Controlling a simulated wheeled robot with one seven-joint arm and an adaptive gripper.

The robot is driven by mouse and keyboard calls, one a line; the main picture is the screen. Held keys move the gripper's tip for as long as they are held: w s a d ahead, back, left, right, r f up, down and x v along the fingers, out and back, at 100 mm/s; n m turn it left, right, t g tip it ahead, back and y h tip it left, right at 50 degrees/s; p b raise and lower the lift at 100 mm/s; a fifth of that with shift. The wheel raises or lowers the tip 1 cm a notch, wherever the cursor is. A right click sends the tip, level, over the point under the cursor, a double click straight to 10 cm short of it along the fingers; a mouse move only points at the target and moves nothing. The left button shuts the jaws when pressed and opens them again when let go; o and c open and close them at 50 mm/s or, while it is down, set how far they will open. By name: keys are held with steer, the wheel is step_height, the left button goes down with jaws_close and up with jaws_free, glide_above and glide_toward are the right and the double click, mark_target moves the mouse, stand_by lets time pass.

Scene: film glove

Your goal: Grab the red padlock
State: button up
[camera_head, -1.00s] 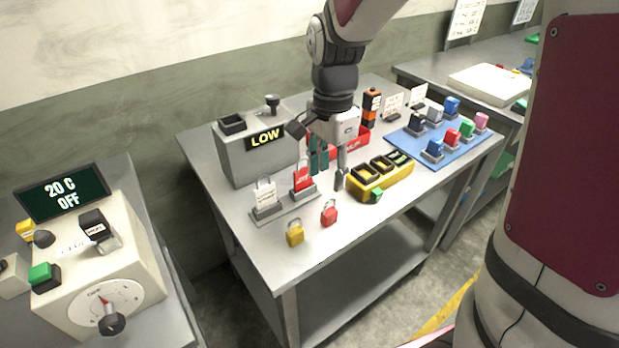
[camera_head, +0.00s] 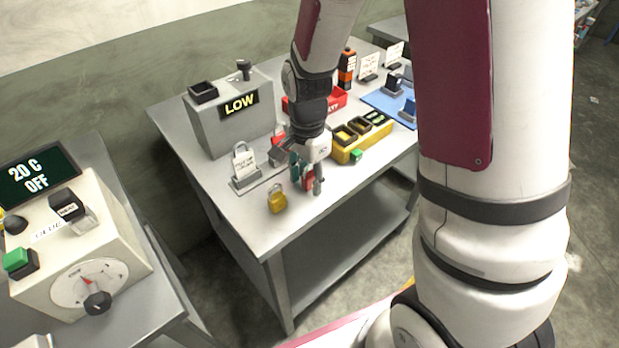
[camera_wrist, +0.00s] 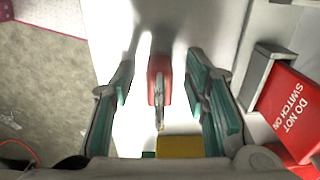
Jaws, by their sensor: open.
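The red padlock (camera_head: 308,177) stands on the metal table near its front edge, partly hidden by my fingers in the head view. In the wrist view its red body (camera_wrist: 152,88) and grey shackle lie between my two teal-padded fingers. My gripper (camera_head: 306,181) is open and low over the table, with a finger on each side of the padlock. A gap shows between the padlock and each finger in the wrist view (camera_wrist: 160,78).
A yellow padlock (camera_head: 277,201) stands close by on the left. A yellow tray (camera_head: 347,155) and grey "LOW" box (camera_head: 215,128) stand behind.

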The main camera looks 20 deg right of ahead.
steer(key=shift+f, duration=0.1)
steer(key=shift+c, duration=0.3)
jaws_close()
